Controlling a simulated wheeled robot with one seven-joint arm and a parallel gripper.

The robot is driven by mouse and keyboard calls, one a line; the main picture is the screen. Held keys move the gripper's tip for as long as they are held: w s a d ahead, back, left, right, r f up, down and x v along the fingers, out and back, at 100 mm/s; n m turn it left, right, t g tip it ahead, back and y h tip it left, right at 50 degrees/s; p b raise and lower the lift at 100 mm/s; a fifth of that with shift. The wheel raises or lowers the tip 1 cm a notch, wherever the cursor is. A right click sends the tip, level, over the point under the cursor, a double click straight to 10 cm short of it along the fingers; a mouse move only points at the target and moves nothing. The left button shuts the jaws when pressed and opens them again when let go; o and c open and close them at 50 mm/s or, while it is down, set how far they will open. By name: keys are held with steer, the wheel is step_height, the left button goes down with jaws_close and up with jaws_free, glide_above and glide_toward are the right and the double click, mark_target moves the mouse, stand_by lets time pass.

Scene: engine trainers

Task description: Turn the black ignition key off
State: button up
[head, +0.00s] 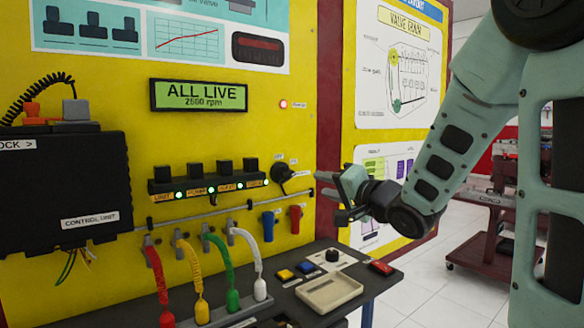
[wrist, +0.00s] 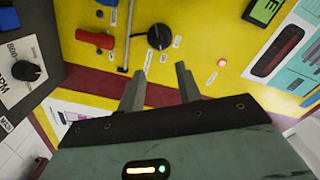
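The black ignition key (head: 283,172) is on the yellow panel, to the right of the row of black switches in the head view. In the wrist view the key (wrist: 160,37) is a round black knob with a light mark, beyond the fingertips. My gripper (head: 342,197) is to the right of the key in the head view, apart from it. In the wrist view the two fingers of my gripper (wrist: 160,70) are spread with nothing between them. The small labels around the key are too blurred to read.
The display (head: 199,95) reads ALL LIVE, 2560 rpm. A red lamp (head: 283,104) is lit above the key. Below the key are a metal rail, a blue handle (head: 268,225) and a red handle (head: 295,218). A desk (head: 370,283) with buttons and a black knob (head: 332,255) juts out below.

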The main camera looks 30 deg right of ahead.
mark_target(291, 176)
steer(key=w, duration=0.4)
steer(key=w+b, duration=0.1)
steer(key=w, duration=0.3)
steer(key=w+b, duration=0.1)
steer(key=w, duration=0.4)
steer(key=shift+w+a, duration=0.1)
steer(key=shift+a, duration=0.2)
steer(key=shift+c, duration=0.3)
jaws_close()
